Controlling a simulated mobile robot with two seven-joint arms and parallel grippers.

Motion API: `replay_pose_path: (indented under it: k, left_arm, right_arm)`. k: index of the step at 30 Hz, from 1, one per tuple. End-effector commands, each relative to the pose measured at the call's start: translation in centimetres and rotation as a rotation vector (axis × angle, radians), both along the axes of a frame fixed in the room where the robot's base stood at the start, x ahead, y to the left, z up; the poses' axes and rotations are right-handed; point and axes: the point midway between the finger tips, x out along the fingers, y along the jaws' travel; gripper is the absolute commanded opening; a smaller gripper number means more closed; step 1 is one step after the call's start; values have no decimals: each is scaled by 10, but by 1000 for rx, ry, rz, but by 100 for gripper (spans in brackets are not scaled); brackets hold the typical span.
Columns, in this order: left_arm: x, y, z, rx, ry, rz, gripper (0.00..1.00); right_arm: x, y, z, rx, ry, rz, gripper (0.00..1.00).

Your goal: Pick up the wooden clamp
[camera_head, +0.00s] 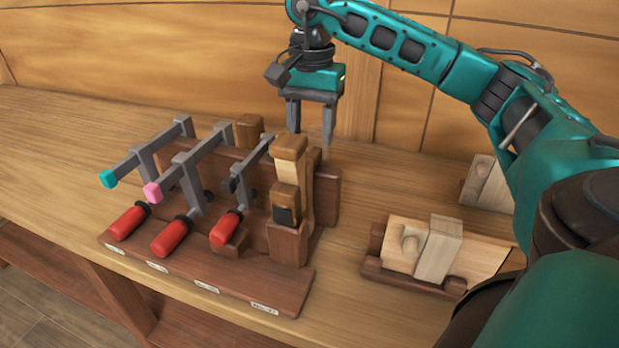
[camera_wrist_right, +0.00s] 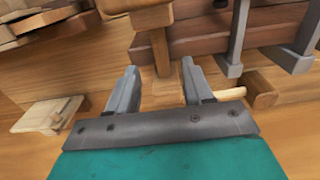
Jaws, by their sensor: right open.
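The wooden clamp (camera_head: 286,193) stands upright in the rightmost place of a dark wooden rack (camera_head: 180,262). It has a pale brown bar, a block at the top and a dark pad on its lower block. My right gripper (camera_head: 311,130) is open and empty, its fingers pointing down just behind and above the clamp's top. In the right wrist view, the clamp's wooden bar (camera_wrist_right: 159,48) shows ahead, between the fingertips of my right gripper (camera_wrist_right: 160,74); I see no grip on it. My left gripper is out of view.
Several grey metal clamps with red handles (camera_head: 172,238) stand left of the wooden clamp in the rack. A pale wooden piece (camera_head: 437,250) on a dark cradle lies to the right, with another pale block (camera_head: 488,182) behind. A wooden wall (camera_head: 150,55) closes the back.

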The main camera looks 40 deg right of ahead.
Motion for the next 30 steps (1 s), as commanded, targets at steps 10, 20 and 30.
replay_pose_path:
  k: [10, 20, 30]
  left_arm:
    - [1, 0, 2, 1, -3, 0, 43]
    - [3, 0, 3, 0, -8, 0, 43]
    - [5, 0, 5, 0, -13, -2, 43]
  right_arm:
    - [-2, 6, -45, 0, 2, -1, 51]
    - [-2, 6, -52, 0, 0, 0, 51]
    - [-2, 6, -52, 0, 0, -1, 18]
